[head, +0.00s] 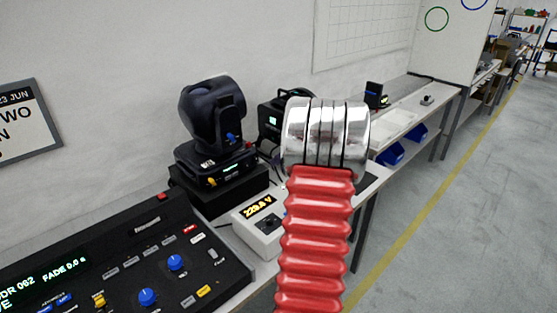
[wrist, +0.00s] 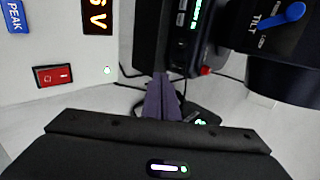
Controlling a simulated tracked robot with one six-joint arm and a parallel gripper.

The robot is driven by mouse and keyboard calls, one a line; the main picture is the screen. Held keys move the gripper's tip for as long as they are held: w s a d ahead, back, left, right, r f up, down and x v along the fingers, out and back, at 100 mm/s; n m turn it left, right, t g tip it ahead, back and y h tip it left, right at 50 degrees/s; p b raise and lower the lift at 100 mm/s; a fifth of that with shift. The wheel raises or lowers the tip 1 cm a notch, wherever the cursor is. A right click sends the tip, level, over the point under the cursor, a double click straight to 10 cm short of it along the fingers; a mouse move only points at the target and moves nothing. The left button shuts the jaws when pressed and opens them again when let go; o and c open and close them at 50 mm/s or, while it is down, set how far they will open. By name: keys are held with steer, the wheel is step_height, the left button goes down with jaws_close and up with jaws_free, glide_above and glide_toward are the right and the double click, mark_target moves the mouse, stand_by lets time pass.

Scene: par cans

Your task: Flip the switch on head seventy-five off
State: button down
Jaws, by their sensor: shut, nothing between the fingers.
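A dark moving head (head: 212,112) stands on a black case on the bench, left of my arm in the head view. Its base has a small lit display. A second dark head (head: 272,120) is behind, partly covered by my arm. No readable number tells which is seventy-five. The wrist view shows a black fixture body (wrist: 180,35) with a green display, and a blue lever (wrist: 282,17) marked TILT. My gripper (wrist: 161,76) is shut and empty, its fingertips pointing near the fixture's lower end; contact cannot be told. In the head view my arm hides it.
A white meter box (head: 243,222) reads about 229.8 V; the wrist view shows a red rocker switch (wrist: 52,75) on it. A black control desk (head: 120,245) fills the lower left. Dark cables (wrist: 128,80) run near the fingers.

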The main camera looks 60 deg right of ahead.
mark_target(256, 162)
steer(key=shift+w+d+f, duration=0.3)
steer(key=shift+w+f, duration=0.5)
steer(key=shift+w, duration=0.55)
steer(key=shift+w+d+f, duration=0.3)
steer(key=shift+w+f, duration=0.45)
steer(key=shift+w, duration=0.65)
steer(key=shift+w+d+f, duration=0.3)
steer(key=shift+w+f, duration=0.5)
steer(key=shift+w, duration=0.55)
steer(key=shift+w+f, duration=0.1)
steer(key=shift+r, duration=0.2)
steer(key=shift+r, duration=0.7)
